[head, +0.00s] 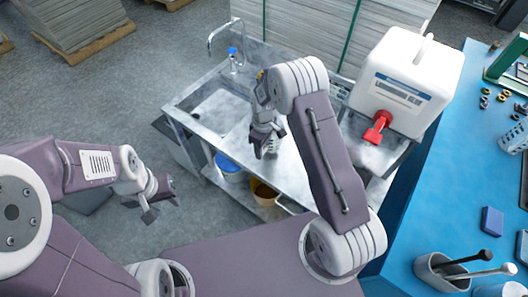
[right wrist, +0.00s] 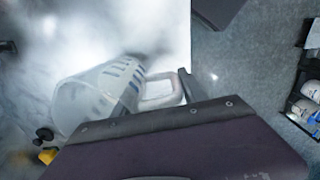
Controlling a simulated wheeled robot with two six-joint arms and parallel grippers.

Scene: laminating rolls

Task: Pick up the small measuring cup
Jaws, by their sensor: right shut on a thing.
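The small measuring cup (right wrist: 95,92) is clear with blue marks and a pale handle (right wrist: 160,92). In the right wrist view it is at the left, its handle side towards my gripper. My right gripper (head: 266,143) is shut on the cup, apparently at its handle, over the steel sink bench (head: 305,172). In the head view the cup is mostly hidden by the gripper, and I cannot tell whether it touches the bench. My left gripper (head: 161,207) is open and empty over the floor, left of the bench.
A tap (head: 222,32) and sink basin (head: 215,112) are at the bench's left. A white canister (head: 405,85) with a red spigot (head: 377,127) stands on its right. A blue counter (head: 435,195) holds a grey pot (head: 440,270) with pestles. Blue (head: 228,166) and orange (head: 263,192) buckets are below.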

